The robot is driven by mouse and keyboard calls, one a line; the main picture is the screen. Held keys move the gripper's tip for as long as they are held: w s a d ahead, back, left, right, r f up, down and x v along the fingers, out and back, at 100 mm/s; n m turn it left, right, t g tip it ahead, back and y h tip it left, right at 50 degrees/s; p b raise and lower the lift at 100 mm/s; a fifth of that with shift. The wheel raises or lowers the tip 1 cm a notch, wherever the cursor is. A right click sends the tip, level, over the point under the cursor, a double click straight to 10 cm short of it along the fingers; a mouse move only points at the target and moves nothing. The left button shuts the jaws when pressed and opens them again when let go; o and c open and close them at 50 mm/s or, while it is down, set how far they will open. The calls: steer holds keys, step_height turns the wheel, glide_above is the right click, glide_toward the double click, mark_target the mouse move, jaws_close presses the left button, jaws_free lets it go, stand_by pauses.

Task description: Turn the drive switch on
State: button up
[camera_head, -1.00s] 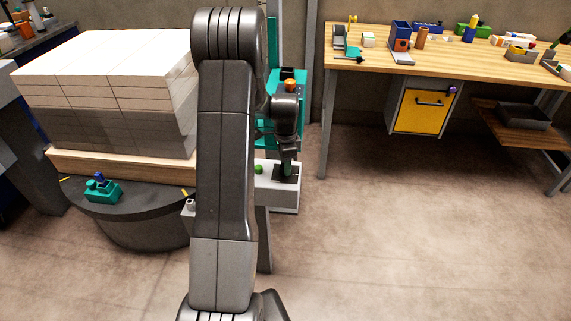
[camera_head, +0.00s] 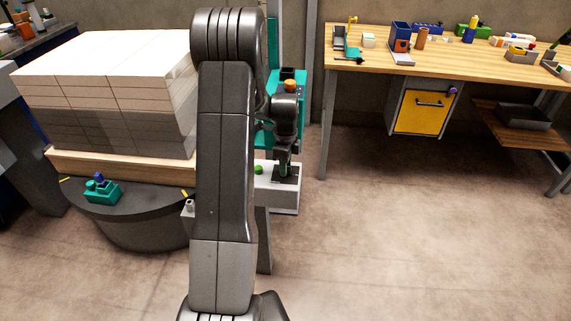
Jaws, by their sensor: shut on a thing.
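A light grey control box (camera_head: 284,204) stands right of my arm, with a green button (camera_head: 258,169) on its top left. A dark plate (camera_head: 294,178) lies on the right part of its top. My gripper (camera_head: 284,172) points down at this plate and is shut on a small part there, which I take to be the drive switch. The jaws mostly hide the switch, so its position cannot be read.
My arm blocks the middle of the view. A pale ream stack (camera_head: 100,85) stands on a wooden pallet (camera_head: 120,168) over a dark round base (camera_head: 150,225) at left. A workbench (camera_head: 450,68) with a yellow drawer stands at right. The floor at front right is clear.

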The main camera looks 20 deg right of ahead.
stand_by(0.3)
steer(key=o, duration=1)
steer(key=shift+r, duration=0.1)
step_height(320, 180, up, 14)
steer(key=shift+p, duration=0.4)
steer(key=shift+f, duration=0.25)
step_height(320, 180, down, 14)
steer(key=shift+r+b, duration=0.15)
steer(key=shift+b, duration=0.3)
steer(key=shift+r, duration=0.1)
